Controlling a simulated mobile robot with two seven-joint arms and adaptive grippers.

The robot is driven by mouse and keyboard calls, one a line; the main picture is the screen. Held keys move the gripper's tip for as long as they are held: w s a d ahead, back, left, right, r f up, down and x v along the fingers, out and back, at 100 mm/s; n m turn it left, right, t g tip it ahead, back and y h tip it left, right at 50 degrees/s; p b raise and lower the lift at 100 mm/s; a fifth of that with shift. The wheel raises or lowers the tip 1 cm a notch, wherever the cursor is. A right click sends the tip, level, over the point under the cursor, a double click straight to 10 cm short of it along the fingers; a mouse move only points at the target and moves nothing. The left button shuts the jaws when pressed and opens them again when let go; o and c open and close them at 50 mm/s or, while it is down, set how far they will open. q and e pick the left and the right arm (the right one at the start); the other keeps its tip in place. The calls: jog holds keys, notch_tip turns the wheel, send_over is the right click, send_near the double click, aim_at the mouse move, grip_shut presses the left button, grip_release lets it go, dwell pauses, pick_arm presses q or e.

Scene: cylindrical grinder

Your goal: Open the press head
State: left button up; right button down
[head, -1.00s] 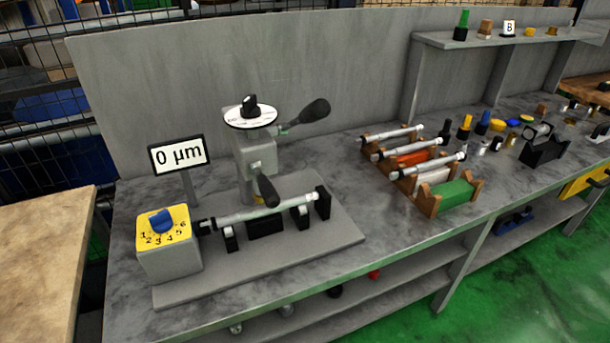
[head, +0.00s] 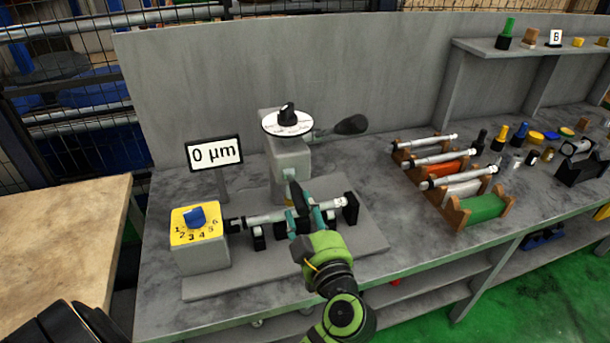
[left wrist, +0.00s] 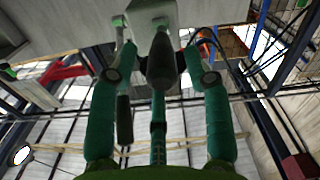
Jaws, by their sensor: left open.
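The press head is a grey block (head: 290,158) at the back of the grinder's base plate, under a white dial (head: 274,122) with a black knob. A lever with a dark grip (head: 350,125) sticks out to its right. My left gripper (head: 306,203) is in front of the press head, over the workpiece bar, and covers part of both. In the left wrist view the gripper (left wrist: 160,62) is open, with a dark rounded handle (left wrist: 163,68) showing between its teal fingers. I cannot tell whether they touch it. The grey block (left wrist: 150,14) shows above. My right gripper is not in view.
A silver bar (head: 264,217) lies on black supports. A yellow-topped box with a blue dial (head: 197,230) and a "0 µm" sign (head: 214,153) stand left. A wooden rack (head: 455,215) with several bars stands right. A wooden table (head: 65,240) is at far left.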

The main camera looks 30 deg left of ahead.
aim_at(296, 190)
pick_arm(q)
jog(key=shift+w+a+r, duration=0.1)
jog(key=shift+a+r, duration=0.05)
jog(key=shift+a, duration=0.05)
jog(key=shift+w+a+r, duration=0.1)
jog(key=shift+a+r, duration=0.05)
jog(key=p+x, duration=0.1)
jog(key=x, duration=0.2)
jog(key=shift+r, duration=0.15)
jog(key=shift+p+x, duration=0.35)
jog(key=shift+x, duration=0.75)
jog(key=shift+w+a, duration=0.15)
jog(key=shift+a, duration=0.05)
grip_shut()
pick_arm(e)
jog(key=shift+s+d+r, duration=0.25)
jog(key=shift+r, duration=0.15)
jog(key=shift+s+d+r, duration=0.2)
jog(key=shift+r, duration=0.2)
